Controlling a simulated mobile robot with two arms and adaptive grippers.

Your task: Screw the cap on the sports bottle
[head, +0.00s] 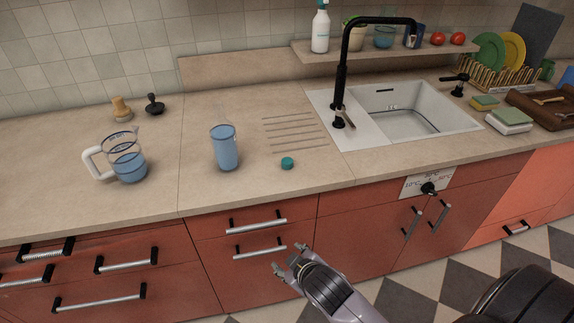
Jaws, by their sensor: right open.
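The sports bottle (226,150) stands upright on the counter, left of the sink, and is filled with blue liquid. Its top looks open, with no cap on it. A small teal cap (287,163) lies on the counter to the right of the bottle, near the front edge and apart from it. My right gripper (288,259) is low in front of the drawers, below the counter top. It is open and empty, away from both bottle and cap. My left gripper is not in view.
A measuring jug (128,169) with blue liquid stands left of the bottle. Two small stampers (154,104) are behind it. A sink (400,112) with a black tap (341,75) is to the right. The counter around bottle and cap is clear.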

